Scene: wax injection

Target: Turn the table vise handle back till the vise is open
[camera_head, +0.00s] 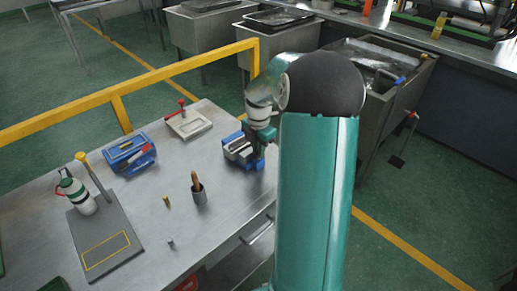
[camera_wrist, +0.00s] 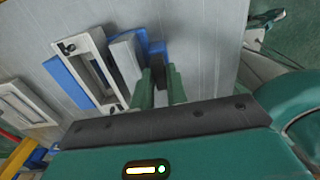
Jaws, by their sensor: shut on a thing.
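The table vise (camera_head: 240,151), blue with grey jaws, sits near the right edge of the metal table. In the wrist view the vise (camera_wrist: 92,62) shows at upper left, with a grey frame-like top, a grey block beside it and blue sides. My gripper (camera_head: 267,136) is at the right end of the vise, partly behind my arm. In the wrist view the two green fingers of my gripper (camera_wrist: 160,88) stand either side of the vise handle, shut on it. The handle itself is mostly hidden between the fingers. I cannot tell how wide the vise jaws stand.
On the table (camera_head: 225,222) are a blue device (camera_head: 130,156), a pale clamp with a red handle (camera_head: 187,123), a cup with a brown-handled tool (camera_head: 199,195) and a grey stand (camera_head: 108,245). A yellow rail (camera_head: 180,69) runs behind. Metal sinks (camera_head: 203,27) stand beyond.

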